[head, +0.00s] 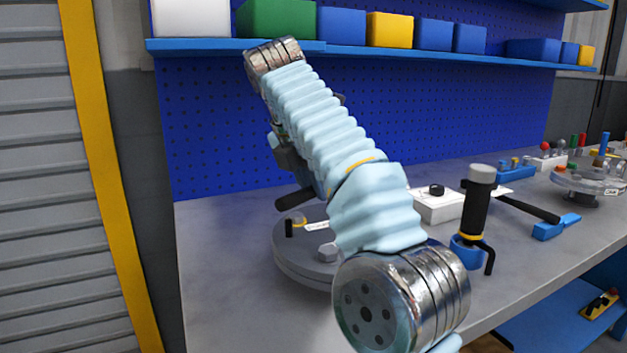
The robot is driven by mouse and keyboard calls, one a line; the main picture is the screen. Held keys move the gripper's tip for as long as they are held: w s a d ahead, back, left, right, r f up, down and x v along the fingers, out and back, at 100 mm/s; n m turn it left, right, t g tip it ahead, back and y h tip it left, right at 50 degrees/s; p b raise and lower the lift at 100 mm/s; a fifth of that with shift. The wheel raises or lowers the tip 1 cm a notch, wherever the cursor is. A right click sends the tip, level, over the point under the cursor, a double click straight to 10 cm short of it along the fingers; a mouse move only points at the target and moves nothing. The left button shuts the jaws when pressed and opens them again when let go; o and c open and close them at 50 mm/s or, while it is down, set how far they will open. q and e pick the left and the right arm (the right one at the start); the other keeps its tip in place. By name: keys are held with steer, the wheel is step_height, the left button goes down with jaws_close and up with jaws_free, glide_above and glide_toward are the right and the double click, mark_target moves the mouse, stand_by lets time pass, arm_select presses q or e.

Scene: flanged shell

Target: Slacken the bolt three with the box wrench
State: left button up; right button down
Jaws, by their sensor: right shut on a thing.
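A grey round flanged shell (290,262) lies on the bench, partly hidden behind my right arm. A silver hex bolt head (328,251) stands on its near rim. A small black post (289,228) and a white label (317,226) show on its left side. I cannot tell which bolt is number three. My right gripper (308,180) is largely hidden behind my pale-sleeved arm, above the shell. It is shut on what seems to be the box wrench, whose dark handle (293,198) sticks out to the left. The wrench's ring end is hidden. My left gripper is not in view.
Right of my arm stand a black-handled tool in a blue holder (466,252), a white box (437,206) and a hammer-like tool (556,226). Another round part (590,182) lies farther right. Bins line the blue shelf (400,53). The bench's left front (225,290) is clear.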

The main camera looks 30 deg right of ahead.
step_height(320, 180, down, 3)
steer(key=shift+f+b, duration=0.1)
steer(key=shift+b, duration=0.85)
steer(key=shift+r+p, duration=0.3)
steer(key=shift+r, duration=0.05)
steer(key=shift+p, duration=0.85)
steer(key=shift+f+b, duration=1.05)
steer(key=shift+f, duration=0.4)
steer(key=shift+s, duration=0.1)
steer(key=shift+s+d+f+n+t+b, duration=0.1)
steer(key=shift+s+d+n+t+b, duration=0.2)
steer(key=shift+s+n, duration=0.25)
steer(key=shift+s+d+n+t+y, duration=0.2)
steer(key=shift+s+d+n, duration=0.1)
steer(key=shift+s+n, duration=0.35)
steer(key=shift+s+d+n+t+y, duration=0.1)
steer(key=shift+s+d+n+t, duration=0.15)
steer(key=shift+s+n, duration=0.3)
